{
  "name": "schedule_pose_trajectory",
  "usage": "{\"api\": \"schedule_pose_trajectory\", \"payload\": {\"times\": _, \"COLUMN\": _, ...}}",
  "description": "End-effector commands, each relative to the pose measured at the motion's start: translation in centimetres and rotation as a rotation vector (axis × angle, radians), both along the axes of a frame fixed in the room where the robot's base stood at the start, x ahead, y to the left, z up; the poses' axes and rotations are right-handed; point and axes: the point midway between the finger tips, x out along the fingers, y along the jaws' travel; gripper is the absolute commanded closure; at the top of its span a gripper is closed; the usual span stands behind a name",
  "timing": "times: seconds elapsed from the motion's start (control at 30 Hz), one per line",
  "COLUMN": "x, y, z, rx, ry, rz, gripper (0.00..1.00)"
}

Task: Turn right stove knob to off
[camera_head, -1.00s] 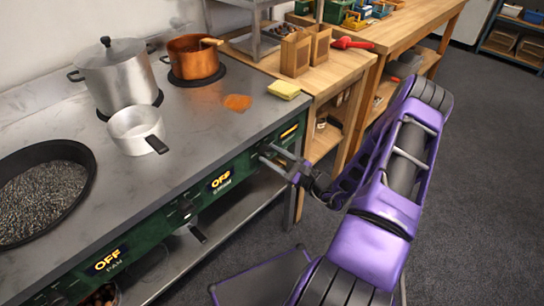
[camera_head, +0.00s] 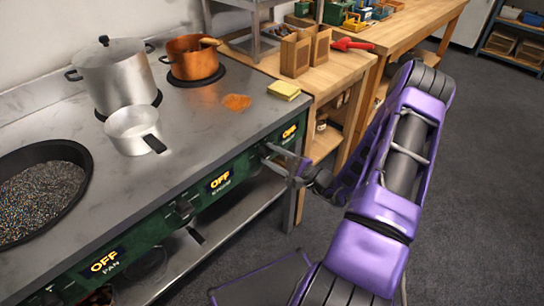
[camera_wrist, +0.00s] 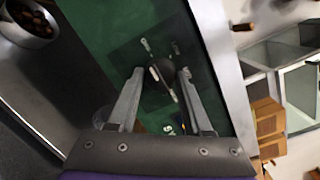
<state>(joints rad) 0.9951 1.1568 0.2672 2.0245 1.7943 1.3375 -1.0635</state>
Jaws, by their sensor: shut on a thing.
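The right stove knob (camera_wrist: 165,72) is a dark knob on the green front panel, seen between my fingers in the wrist view. My gripper (camera_wrist: 161,78) is shut on it, with one finger on each side. In the head view my gripper (camera_head: 268,156) reaches the right end of the panel, and its fingers mostly hide the knob. The display (camera_head: 290,131) above that knob reads OFF in yellow. The middle display (camera_head: 219,181) and the left PAN display (camera_head: 105,260) also read OFF. The middle knob (camera_head: 185,211) is free.
On the stove top (camera_head: 200,125) stand a large steel pot (camera_head: 112,80), a copper pot (camera_head: 193,62), a small saucepan (camera_head: 134,130) and a dark pan (camera_head: 75,157). A yellow sponge (camera_head: 284,90) lies near the edge. A wooden bench (camera_head: 350,60) adjoins at right. Grey floor (camera_head: 480,190) is clear.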

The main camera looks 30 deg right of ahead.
Motion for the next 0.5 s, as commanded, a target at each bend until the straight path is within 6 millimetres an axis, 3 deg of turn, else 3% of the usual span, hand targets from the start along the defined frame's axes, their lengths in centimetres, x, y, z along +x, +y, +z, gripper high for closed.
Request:
{"api": "schedule_pose_trajectory", "payload": {"times": 0.43, "x": -0.06, "y": 0.01, "z": -0.07, "rx": -0.010, "ry": -0.001, "rz": 0.000, "gripper": 1.00}}
{"api": "schedule_pose_trajectory", "payload": {"times": 0.47, "x": -0.06, "y": 0.01, "z": -0.07, "rx": -0.010, "ry": -0.001, "rz": 0.000, "gripper": 0.45}}
{"api": "schedule_pose_trajectory", "payload": {"times": 0.5, "x": -0.05, "y": 0.01, "z": -0.07, "rx": -0.009, "ry": -0.001, "rz": 0.001, "gripper": 0.38}}
